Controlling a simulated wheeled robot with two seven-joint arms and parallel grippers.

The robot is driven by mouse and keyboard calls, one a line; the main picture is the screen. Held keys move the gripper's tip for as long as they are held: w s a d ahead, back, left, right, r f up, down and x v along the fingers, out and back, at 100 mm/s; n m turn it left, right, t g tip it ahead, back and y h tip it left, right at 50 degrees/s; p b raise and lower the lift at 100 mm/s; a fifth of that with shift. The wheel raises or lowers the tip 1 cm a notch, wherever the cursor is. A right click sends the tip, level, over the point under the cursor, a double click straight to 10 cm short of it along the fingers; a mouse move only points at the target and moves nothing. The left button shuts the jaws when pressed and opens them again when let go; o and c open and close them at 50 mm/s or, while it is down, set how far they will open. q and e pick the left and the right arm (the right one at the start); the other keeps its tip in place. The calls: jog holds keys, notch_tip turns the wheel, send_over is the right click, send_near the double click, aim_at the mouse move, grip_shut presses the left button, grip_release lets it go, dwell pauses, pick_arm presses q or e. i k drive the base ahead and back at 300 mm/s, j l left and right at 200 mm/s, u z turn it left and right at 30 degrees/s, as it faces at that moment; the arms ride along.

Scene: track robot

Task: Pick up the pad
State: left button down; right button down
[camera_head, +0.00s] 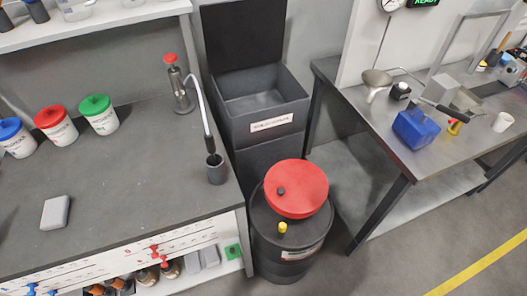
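A small light grey block-shaped pad (56,212) lies flat on the dark top of the left workbench (120,190), toward its front left. Nothing touches it and the bench around it is bare. Neither of my grippers is in the head view.
Lidded tubs with blue, red (54,125) and green (99,115) lids stand behind the pad. A pump with a hose and dark cup (216,172) is at the bench's right. A red-lidded drum (296,188), an open grey bin (262,95) and a metal table (430,165) stand farther right.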

aim_at(54, 216)
jog(key=u, duration=1.8)
jog(key=j+z, duration=1.05)
jog(key=j, duration=0.1)
